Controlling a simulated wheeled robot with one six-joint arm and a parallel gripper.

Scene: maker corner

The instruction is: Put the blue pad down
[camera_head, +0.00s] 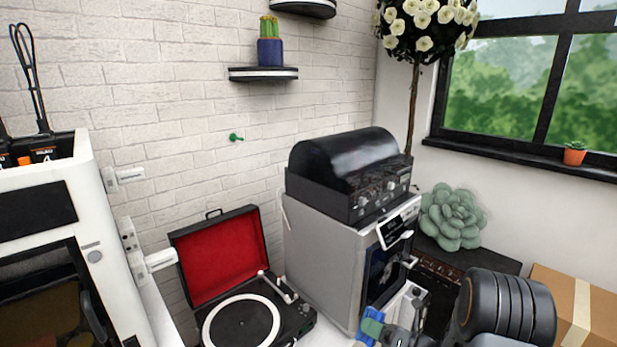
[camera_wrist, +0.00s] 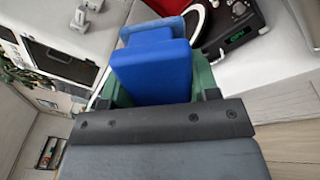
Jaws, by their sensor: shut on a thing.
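The blue pad (camera_wrist: 152,72) is a thick blue block in the wrist view, held between the green-lined fingers of my gripper (camera_wrist: 155,95). Its far end points toward the record player side of the picture. In the head view the blue pad (camera_head: 372,318) shows small at the lower middle, at the tip of my gripper (camera_head: 372,327), in front of the silver machine and right of the record player. Part of the pad is hidden by the fingers. I cannot tell whether it touches the white surface below.
An open record player (camera_head: 240,322) with a red-lined lid stands to the left. A silver machine (camera_head: 325,265) with a black domed unit (camera_head: 345,165) on top stands behind. A cardboard box (camera_head: 597,310) is at the right. A little white surface (camera_head: 325,335) shows bare beside the record player.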

